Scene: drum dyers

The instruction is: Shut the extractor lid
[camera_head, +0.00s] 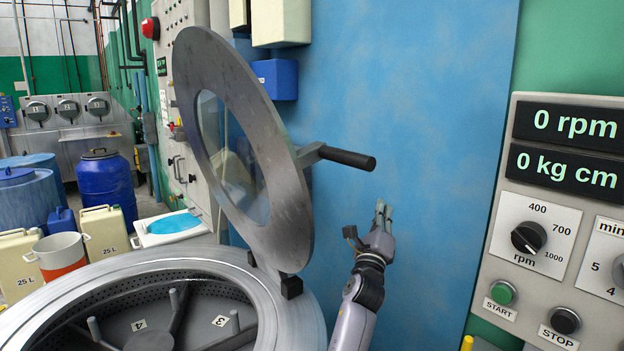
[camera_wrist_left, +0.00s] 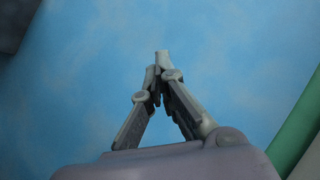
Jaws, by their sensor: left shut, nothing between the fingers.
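The extractor lid (camera_head: 280,205) is a round grey metal ring with a glass window (camera_head: 235,160). It stands raised on its hinge at the drum's right rim, tilted steeply. A black handle (camera_head: 345,158) sticks out to the right from its far side. The extractor drum (camera_head: 150,268) is open below, with numbered places inside. My left gripper (camera_head: 382,208) is to the right of the lid, below and a little right of the handle, and touches nothing. Its fingers are shut and empty, as the left wrist view (camera_wrist_left: 162,58) also shows. My right gripper is not in view.
A control panel (camera_head: 560,210) with knobs and buttons stands at the right; its displays read 0 rpm and 0 kg cm. A blue wall (camera_head: 430,110) is behind the gripper. Blue barrels (camera_head: 105,185) and cream canisters (camera_head: 103,232) stand at the left.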

